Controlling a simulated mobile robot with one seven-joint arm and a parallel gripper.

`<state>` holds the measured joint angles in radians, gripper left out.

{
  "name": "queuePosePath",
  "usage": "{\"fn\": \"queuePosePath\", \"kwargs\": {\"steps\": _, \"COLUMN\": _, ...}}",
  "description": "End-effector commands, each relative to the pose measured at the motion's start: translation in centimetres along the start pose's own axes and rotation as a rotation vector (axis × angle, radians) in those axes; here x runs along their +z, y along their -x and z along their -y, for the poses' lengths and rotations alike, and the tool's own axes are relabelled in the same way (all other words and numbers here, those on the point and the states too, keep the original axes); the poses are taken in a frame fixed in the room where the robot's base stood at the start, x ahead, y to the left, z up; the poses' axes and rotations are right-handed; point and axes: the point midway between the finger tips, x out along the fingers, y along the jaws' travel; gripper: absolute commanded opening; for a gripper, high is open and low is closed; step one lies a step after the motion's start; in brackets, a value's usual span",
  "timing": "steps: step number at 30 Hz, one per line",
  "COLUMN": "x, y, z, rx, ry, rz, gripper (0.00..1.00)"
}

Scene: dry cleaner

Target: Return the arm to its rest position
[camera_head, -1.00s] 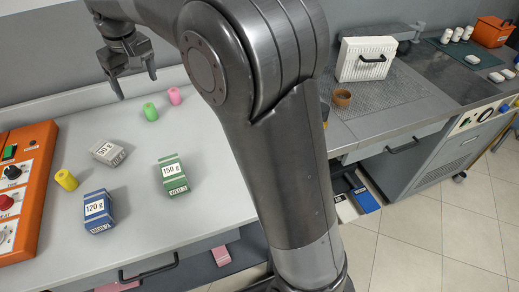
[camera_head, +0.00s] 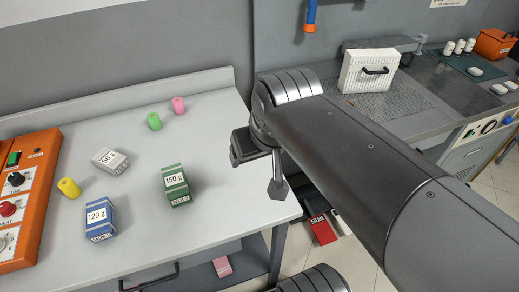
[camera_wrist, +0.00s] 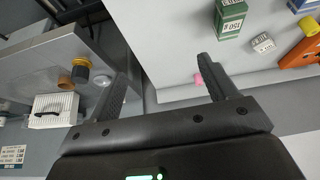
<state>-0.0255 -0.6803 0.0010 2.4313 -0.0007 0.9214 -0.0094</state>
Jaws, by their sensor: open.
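My gripper (camera_head: 262,166) hangs at the right edge of the white table (camera_head: 225,130) in the head view, to the right of the green 150 g box (camera_head: 176,186). In the wrist view my gripper (camera_wrist: 168,80) shows two fingers spread apart with nothing between them. My dark arm reaches in from the lower right of the head view and hides part of the floor and the grey counter.
A grey 90 g box (camera_head: 111,160), a blue 120 g box (camera_head: 100,219) and yellow (camera_head: 69,188), green (camera_head: 154,121) and pink (camera_head: 178,105) cylinders stand on the table. An orange control panel (camera_head: 30,195) is at left. A white ribbed box (camera_head: 368,70) stands on the grey counter (camera_head: 400,105).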

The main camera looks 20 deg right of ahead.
Motion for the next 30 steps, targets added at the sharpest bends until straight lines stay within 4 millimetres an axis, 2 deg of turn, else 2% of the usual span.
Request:
{"fn": "queuePosePath", "kwargs": {"steps": 3, "x": 1.8, "y": -0.3, "z": -0.5, "rx": 0.009, "ry": -0.025, "rz": -0.018, "gripper": 0.78}}
{"fn": "queuePosePath", "kwargs": {"steps": 6, "x": 2.4, "y": -0.4, "z": -0.6, "rx": 0.011, "ry": -0.034, "rz": -0.023, "gripper": 0.78}}
{"fn": "queuePosePath", "kwargs": {"steps": 30, "x": 2.4, "y": -0.4, "z": -0.6, "rx": 0.011, "ry": -0.033, "rz": -0.022, "gripper": 0.78}}
